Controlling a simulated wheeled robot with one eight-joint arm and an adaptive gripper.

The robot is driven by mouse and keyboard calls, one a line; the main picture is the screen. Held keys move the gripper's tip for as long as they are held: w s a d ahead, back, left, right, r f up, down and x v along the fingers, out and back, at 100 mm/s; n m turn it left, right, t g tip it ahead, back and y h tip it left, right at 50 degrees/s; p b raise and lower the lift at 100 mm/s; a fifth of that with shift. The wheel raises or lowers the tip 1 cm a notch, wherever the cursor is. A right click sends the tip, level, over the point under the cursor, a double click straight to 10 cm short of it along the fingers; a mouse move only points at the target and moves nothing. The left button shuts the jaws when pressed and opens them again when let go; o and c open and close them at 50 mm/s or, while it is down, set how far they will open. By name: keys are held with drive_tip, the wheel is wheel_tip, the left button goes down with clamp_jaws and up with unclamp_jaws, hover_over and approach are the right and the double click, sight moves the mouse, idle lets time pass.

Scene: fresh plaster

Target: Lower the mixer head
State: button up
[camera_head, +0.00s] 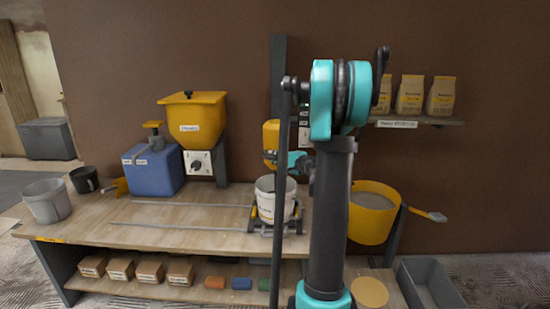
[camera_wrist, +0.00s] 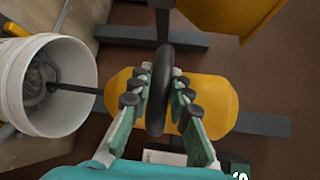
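The mixer head (camera_head: 271,134) is a yellow body on a dark upright post (camera_head: 278,70) at the back of the bench. A white bucket (camera_head: 266,187) stands below it in a small dark cradle. In the wrist view the yellow mixer head (camera_wrist: 222,105) has a black ring-shaped handle (camera_wrist: 162,60). A dark rod runs from the head into the bucket (camera_wrist: 75,65). My gripper (camera_wrist: 162,72) has a finger close against each side of the handle and looks shut on it. In the head view my gripper (camera_head: 275,158) is at the mixer head, partly hidden by my arm.
A yellow hopper (camera_head: 192,120) and a blue container (camera_head: 150,170) stand left on the bench (camera_head: 100,225). A yellow tub (camera_head: 372,215) hangs at right. A shelf (camera_head: 440,122) holds several bags. Two rails run along the bench, left of the bucket.

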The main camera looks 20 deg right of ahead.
drive_tip(key=o, duration=0.5)
drive_tip(key=shift+f, duration=0.25)
drive_tip(key=shift+c, duration=0.2)
drive_tip(key=shift+s+d, duration=0.1)
drive_tip(key=shift+s, duration=0.05)
drive_tip(key=v, duration=1.1)
drive_tip(key=shift+s+d+r, duration=0.15)
drive_tip(key=shift+s+d, duration=0.05)
drive_tip(key=shift+s, duration=0.15)
